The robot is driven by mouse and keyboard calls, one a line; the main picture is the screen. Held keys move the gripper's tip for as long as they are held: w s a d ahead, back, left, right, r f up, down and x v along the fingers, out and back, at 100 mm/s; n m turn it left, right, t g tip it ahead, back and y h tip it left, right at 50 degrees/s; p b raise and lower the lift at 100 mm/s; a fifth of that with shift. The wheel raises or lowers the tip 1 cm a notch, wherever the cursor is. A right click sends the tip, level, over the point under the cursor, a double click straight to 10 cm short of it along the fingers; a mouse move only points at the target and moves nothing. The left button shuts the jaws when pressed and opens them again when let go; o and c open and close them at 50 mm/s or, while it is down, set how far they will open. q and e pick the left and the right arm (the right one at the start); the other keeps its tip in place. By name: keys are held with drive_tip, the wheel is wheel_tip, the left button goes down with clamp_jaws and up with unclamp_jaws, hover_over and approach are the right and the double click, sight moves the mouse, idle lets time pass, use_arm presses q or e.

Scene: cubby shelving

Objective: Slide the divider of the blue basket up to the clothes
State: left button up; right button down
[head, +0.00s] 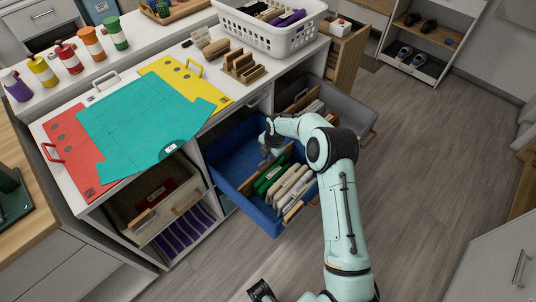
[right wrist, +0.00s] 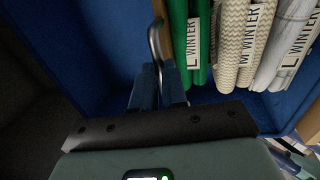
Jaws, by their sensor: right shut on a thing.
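The blue basket (head: 232,160) is pulled out from under the counter. Its wooden divider (head: 249,184) stands across it, with a metal handle (right wrist: 155,42) on its empty side. The clothes (head: 289,186), green, cream and grey with WINTER labels, stand upright right of the divider. In the right wrist view the green one (right wrist: 205,45) is directly beside the divider (right wrist: 178,35); I cannot tell whether they touch. My right gripper (head: 269,142) reaches into the basket, its fingers (right wrist: 158,88) shut on the handle. A dark part at the bottom, probably my left gripper (head: 262,291), is barely visible.
A grey drawer (head: 346,103) is open behind the basket. The basket's left part is empty. The floor (head: 430,150) at right is clear.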

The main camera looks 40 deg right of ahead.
drive_tip(key=shift+s, duration=0.35)
drive_tip(key=c, duration=1.2)
unclamp_jaws()
drive_tip(key=shift+w, duration=0.1)
drive_tip(key=shift+o, duration=0.2)
wheel_tip(320, 180, up, 13)
drive_tip(key=s+p, duration=0.1)
drive_tip(key=s, duration=0.1)
drive_tip(key=shift+s+d, duration=0.15)
drive_tip(key=shift+s, duration=0.15)
